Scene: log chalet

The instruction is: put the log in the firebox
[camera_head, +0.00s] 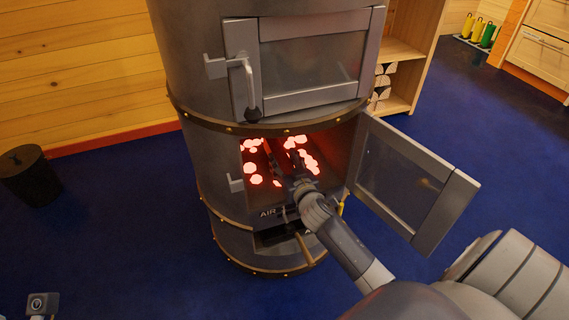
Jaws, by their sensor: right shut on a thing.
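The firebox (335,150) is the lower chamber of a dark round stove, with glowing red coals (295,142) inside. Its glass door (405,188) stands open to the right. My right arm comes in from the lower right, and my right gripper (282,176) is at the firebox opening, its tips over the coals. It is shut on a dark, narrow piece that looks like the log (271,153); this lies inside the opening above the coals, mostly hard to make out in the red glow. I cannot tell if it touches the coals.
The upper door (310,62) is shut, with a handle at its left. An air drawer (272,236) sits below the firebox. A dark bucket-like object (32,176) stands at left, and a wooden shelf (402,50) behind. The blue floor is mostly clear.

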